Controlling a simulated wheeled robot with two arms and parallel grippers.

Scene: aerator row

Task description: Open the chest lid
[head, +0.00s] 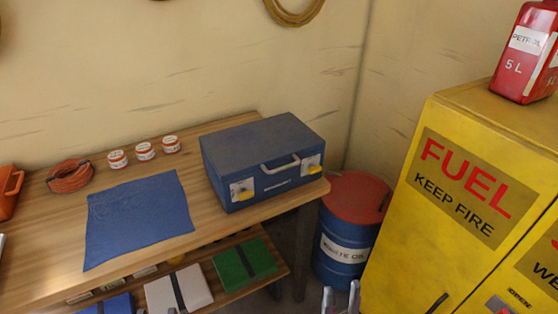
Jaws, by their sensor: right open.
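A blue chest (250,172) stands shut at the right end of the wooden workbench. Its lid (262,138) is down flat. The front has a pale handle (280,165) and two metal latches with yellow tabs, the left latch (242,190) and the right latch (312,165). My right gripper (341,298) shows only its fingertips at the bottom edge, apart, open and empty. It is below and to the right of the chest, in front of the blue drum, well away from the latches. My left gripper is out of view.
A red-topped drum (347,235) stands right of the bench. A yellow fuel cabinet (400,255) blocks the right side.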

